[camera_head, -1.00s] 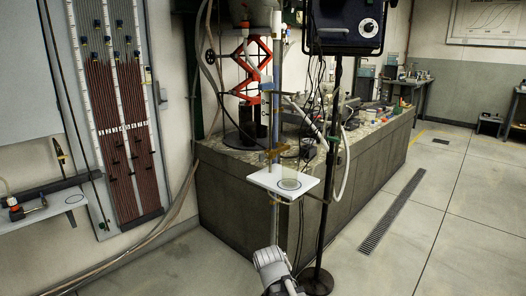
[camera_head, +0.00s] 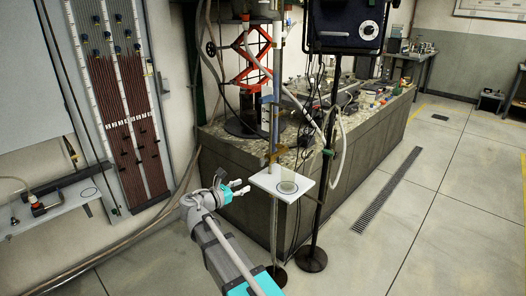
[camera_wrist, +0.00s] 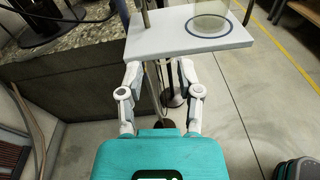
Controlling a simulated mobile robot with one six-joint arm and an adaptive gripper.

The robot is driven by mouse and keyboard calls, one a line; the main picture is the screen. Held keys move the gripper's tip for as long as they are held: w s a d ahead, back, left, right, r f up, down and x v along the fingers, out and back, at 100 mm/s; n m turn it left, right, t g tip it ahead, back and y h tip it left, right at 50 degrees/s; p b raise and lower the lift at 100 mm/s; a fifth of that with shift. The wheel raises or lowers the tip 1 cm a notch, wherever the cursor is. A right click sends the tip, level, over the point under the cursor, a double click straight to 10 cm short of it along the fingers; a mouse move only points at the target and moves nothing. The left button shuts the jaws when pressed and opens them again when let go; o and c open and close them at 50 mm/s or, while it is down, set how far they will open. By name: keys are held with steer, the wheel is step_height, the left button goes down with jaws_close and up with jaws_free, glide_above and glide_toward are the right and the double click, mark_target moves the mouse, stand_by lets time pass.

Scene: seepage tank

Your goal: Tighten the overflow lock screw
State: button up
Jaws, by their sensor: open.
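A thin vertical pole carries a brass-coloured fitting (camera_head: 276,154) just above a small white platform (camera_head: 265,183). The lock screw itself is too small to tell apart from this fitting. A clear round vessel (camera_head: 288,187) stands on the platform inside a dark ring. My gripper (camera_head: 243,187) is open and empty, just left of the platform in the head view. In the wrist view my gripper (camera_wrist: 160,70) has its fingers spread below the near edge of the platform (camera_wrist: 160,42); the vessel (camera_wrist: 209,21) shows at the top, and the fitting does not show.
A long dark bench (camera_head: 345,160) with a stone top and apparatus stands behind. A dark stand (camera_head: 312,257) with a round base rises right of the platform. A white wall shelf (camera_head: 55,207) and tube board (camera_head: 125,120) are at left. The floor at right is open.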

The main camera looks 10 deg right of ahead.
mark_target(263, 161)
steer(key=a+r+n, duration=0.1)
steer(key=w+a+r+n+t, duration=0.1)
steer(key=r, duration=0.1)
steer(key=shift+a+r+h+p, duration=0.15)
steer(key=shift+h+p, duration=0.15)
steer(key=shift+x, duration=6.9)
jaws_close()
